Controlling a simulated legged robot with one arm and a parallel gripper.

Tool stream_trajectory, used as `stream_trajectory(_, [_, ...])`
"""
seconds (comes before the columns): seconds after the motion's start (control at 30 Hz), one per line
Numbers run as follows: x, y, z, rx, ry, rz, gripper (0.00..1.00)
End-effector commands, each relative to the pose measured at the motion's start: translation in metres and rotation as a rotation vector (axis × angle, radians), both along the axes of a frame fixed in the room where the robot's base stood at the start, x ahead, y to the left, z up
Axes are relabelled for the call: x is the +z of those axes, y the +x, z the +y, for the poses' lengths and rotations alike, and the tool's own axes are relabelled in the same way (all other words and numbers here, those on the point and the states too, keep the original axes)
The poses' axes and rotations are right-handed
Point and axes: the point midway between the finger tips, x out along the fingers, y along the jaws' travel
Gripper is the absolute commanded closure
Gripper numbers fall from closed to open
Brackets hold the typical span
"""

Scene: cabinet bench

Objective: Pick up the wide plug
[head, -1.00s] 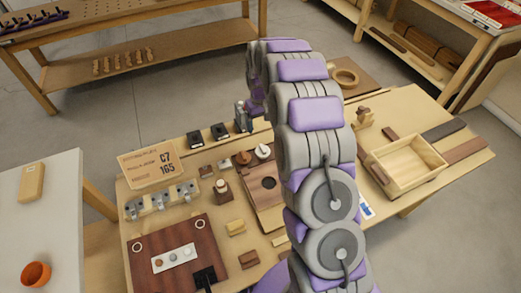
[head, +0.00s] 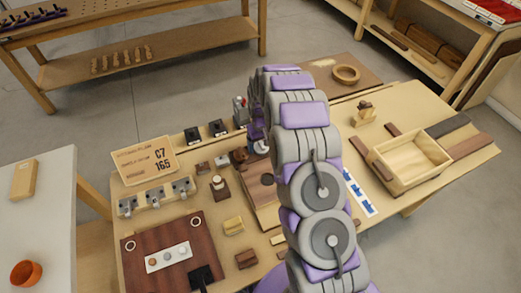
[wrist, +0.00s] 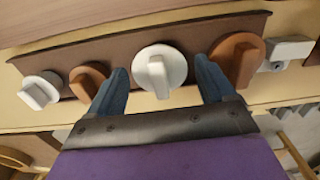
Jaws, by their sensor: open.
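A row of round plugs with raised grips sits on a dark brown strip (wrist: 200,32) in the wrist view. They are a white plug at the far left (wrist: 40,90), an orange-brown plug (wrist: 88,80), a white plug in the middle (wrist: 160,72) and an orange-brown plug at the right (wrist: 238,58). I cannot tell for sure which is the wide plug. My gripper (wrist: 160,88) is open, its blue fingers apart on either side of the middle white plug. In the head view my arm hides part of this row; a brown plug (head: 239,157) and a white plug (head: 262,147) show.
A wooden tray (head: 405,165) stands at the right of the bench. A dark red-brown board (head: 145,240) with a light strip lies at the front left. A label card (head: 145,160), metal brackets (head: 155,197) and several small blocks stand near the left. A metal block (wrist: 288,50) sits right of the row.

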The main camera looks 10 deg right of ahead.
Motion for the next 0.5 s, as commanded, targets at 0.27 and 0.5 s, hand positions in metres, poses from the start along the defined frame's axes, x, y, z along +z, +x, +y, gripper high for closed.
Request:
stream_trajectory(0.27, [-0.0129, -0.0005, 0.0024, 0.000, -0.003, 0.000, 0.17])
stream_trajectory(0.5, [-0.0128, -0.0004, 0.0026, 0.000, -0.003, 0.001, 0.34])
